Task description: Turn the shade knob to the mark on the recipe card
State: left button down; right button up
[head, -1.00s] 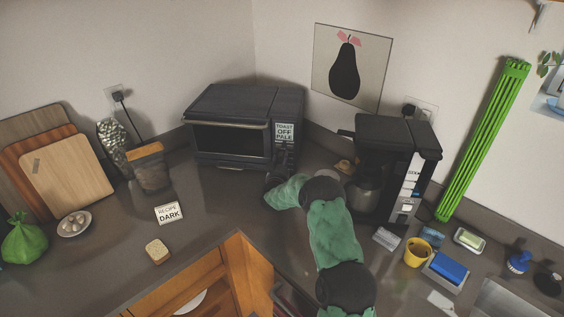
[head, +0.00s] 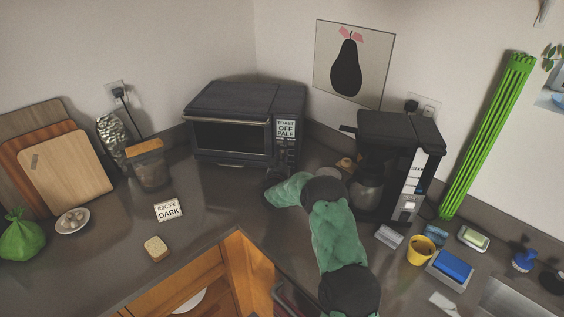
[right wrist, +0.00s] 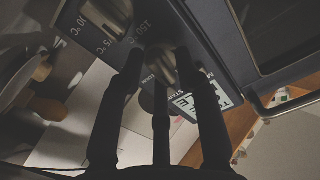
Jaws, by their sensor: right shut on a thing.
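The toaster oven (head: 231,138) stands in the back corner with its control panel on the right of its front. A label (head: 286,130) on the panel reads TOAST, OFF, PALE. The recipe card (head: 168,209) on the counter reads RECIPE DARK. My right gripper (head: 284,168) is at the lower part of the panel and largely hides it. In the right wrist view its dark fingers (right wrist: 160,75) are shut around a metallic knob (right wrist: 160,63). The knob's pointer cannot be made out. Another knob (right wrist: 112,17) sits beside it, near temperature figures. My left gripper is out of view.
A coffee maker (head: 395,165) stands close to the right of my right arm. A bread slice (head: 156,249) lies left of the counter's corner edge. A yellow cup (head: 421,250) and a blue sponge (head: 453,265) are at right.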

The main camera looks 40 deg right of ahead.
jog(key=m+b, duration=0.4)
jog(key=b, duration=0.1)
jog(key=m+b, duration=0.9)
jog(key=b, duration=0.1)
jog(key=shift+d+f+m+b, duration=0.1)
jog(key=shift+f+m+b, duration=0.2)
jog(key=shift+m, duration=0.1)
grip_shut()
jog(key=m, duration=0.2)
jog(key=m+b, duration=0.1)
jog(key=m, duration=0.5)
jog(key=shift+w+r+b, duration=0.1)
jog(key=shift+r+b, duration=0.2)
jog(key=shift+r, duration=0.1)
jog(key=o, duration=1)
grip_release()
jog(key=shift+w+f, duration=0.1)
jog(key=shift+f, duration=0.1)
jog(key=shift+a, duration=0.25)
